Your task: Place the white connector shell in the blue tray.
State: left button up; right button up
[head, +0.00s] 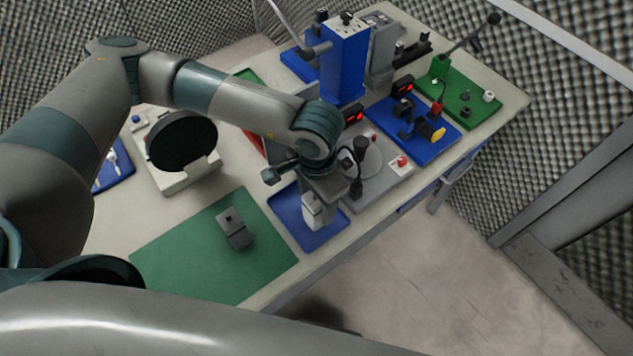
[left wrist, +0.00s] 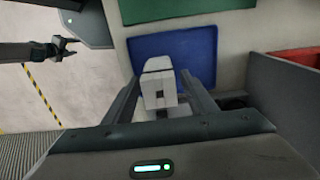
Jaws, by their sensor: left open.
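The white connector shell (head: 311,213) is a small pale block over the blue tray (head: 285,222). In the left wrist view the shell (left wrist: 159,88) stands between the fingers of my left gripper (left wrist: 161,82), with the blue tray (left wrist: 200,55) around and behind it. My left gripper (head: 322,192) is open, with gaps beside the shell, and it hides part of the tray. Whether the shell's base touches the tray floor is hard to tell. My right gripper (left wrist: 65,46) shows small at the left of the wrist view, apart from the table, with its fingers apart.
A green mat (head: 190,262) with a grey part (head: 234,228) lies left of the tray. A grey fixture (head: 385,170) with a black knob stands close right of the gripper. A blue tower (head: 344,62) rises behind. The table's front edge is close to the tray.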

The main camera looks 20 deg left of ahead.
pick_arm(q)
notch_tip(320, 180, up, 8)
jog(key=b, duration=0.3)
jog(key=shift+r+b, duration=0.35)
jog(key=shift+r, duration=0.25)
